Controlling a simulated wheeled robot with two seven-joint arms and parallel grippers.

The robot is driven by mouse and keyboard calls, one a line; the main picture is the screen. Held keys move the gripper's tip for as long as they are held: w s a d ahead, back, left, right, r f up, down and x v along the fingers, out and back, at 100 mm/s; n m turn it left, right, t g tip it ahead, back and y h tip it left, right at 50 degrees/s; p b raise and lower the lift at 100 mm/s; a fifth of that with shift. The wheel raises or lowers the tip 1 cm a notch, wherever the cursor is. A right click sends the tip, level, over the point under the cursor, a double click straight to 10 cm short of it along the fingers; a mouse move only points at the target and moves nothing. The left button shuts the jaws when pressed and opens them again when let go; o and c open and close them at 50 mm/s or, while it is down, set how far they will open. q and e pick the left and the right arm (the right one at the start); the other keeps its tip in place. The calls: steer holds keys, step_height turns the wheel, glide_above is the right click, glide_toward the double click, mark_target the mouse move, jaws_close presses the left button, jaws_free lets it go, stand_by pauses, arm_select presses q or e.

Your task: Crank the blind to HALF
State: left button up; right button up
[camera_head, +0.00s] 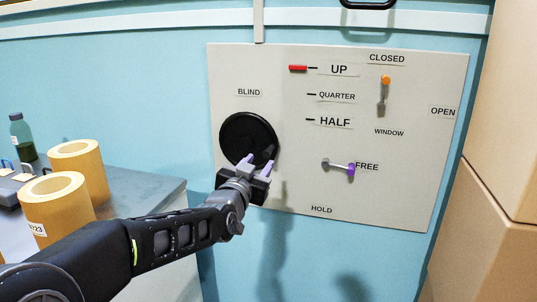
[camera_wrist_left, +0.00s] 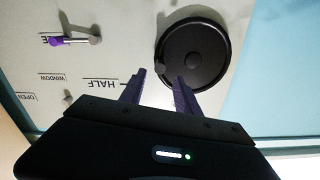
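The black round blind crank (camera_head: 240,130) is on the light panel below the BLIND label. The red blind marker (camera_head: 298,69) is level with UP, above the QUARTER and HALF (camera_head: 335,121) marks. My left gripper (camera_head: 256,165) is at the crank's lower right edge, its purple fingers apart. In the left wrist view the crank (camera_wrist_left: 195,55) has a small dark knob (camera_wrist_left: 161,72) at its rim. The knob appears between the spread fingertips of my left gripper (camera_wrist_left: 159,75); I cannot tell how deep it sits or whether they touch it. My right gripper is out of view.
A purple-tipped lever (camera_head: 351,169) points to FREE, with HOLD below. An orange-knobbed window lever (camera_head: 385,81) points to CLOSED. Kraft rolls (camera_head: 58,208) and a green bottle (camera_head: 22,138) stand on the left bench. Cardboard boxes (camera_head: 490,220) stand at the right.

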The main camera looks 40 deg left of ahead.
mark_target(265, 156)
arm_select(q)
steer(key=p+x, duration=0.1)
steer(key=x, duration=0.6)
steer(key=shift+w, duration=0.2)
steer(key=shift+c, duration=0.6)
jaws_close()
steer(key=shift+f, duration=0.1)
stand_by(0.5)
